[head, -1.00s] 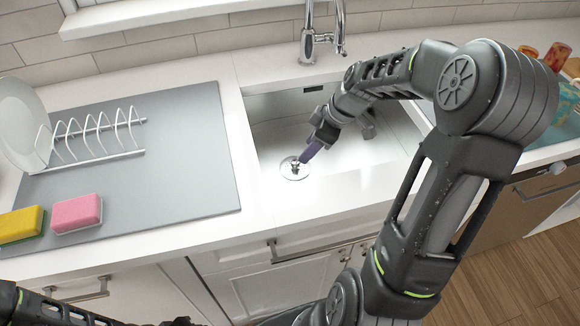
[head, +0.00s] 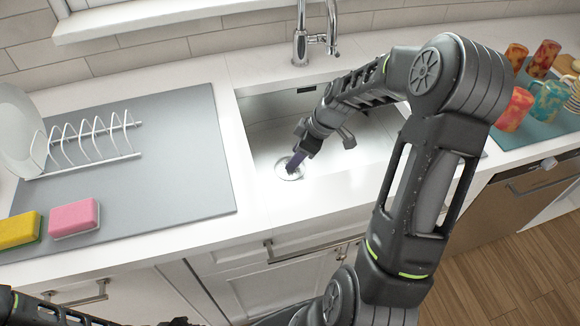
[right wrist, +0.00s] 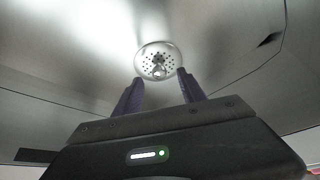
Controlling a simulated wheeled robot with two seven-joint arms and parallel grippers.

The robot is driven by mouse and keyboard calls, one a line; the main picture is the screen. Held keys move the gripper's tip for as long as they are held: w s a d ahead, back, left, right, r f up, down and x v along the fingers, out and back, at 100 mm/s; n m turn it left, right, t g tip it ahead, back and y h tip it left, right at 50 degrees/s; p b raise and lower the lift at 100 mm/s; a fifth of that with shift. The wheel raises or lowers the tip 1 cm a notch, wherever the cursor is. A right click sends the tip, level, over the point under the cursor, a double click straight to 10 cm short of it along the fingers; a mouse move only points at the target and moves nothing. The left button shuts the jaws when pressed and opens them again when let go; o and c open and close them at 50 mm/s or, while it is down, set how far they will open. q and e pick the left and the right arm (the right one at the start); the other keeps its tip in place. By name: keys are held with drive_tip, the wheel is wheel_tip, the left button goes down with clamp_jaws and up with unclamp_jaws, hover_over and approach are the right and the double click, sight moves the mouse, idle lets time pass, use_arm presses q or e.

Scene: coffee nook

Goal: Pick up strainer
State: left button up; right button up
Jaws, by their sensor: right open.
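The strainer (head: 287,173) is a small round metal disc with a raised knob, at the bottom of the sink. In the right wrist view the strainer (right wrist: 157,61) shows its holes and central knob, just beyond my fingertips. My right gripper (head: 292,166) reaches down into the sink with its purple fingers over the strainer, covering part of it in the head view. In the right wrist view the right gripper (right wrist: 161,76) is open, its two fingers apart with nothing between them. My left gripper is not clearly in view; only dark parts of my left arm show at the bottom left.
The sink (head: 262,140) has walls around my right gripper. A chrome faucet (head: 301,45) stands behind it. A grey mat (head: 190,150) holds a dish rack (head: 90,145), a pink sponge (head: 74,217) and a yellow sponge (head: 18,230). Colourful cups (head: 515,108) stand at the right.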

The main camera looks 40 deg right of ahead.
sight(280, 169)
drive_tip(key=shift+x, duration=1.4)
drive_tip(key=shift+r, duration=0.1)
clamp_jaws()
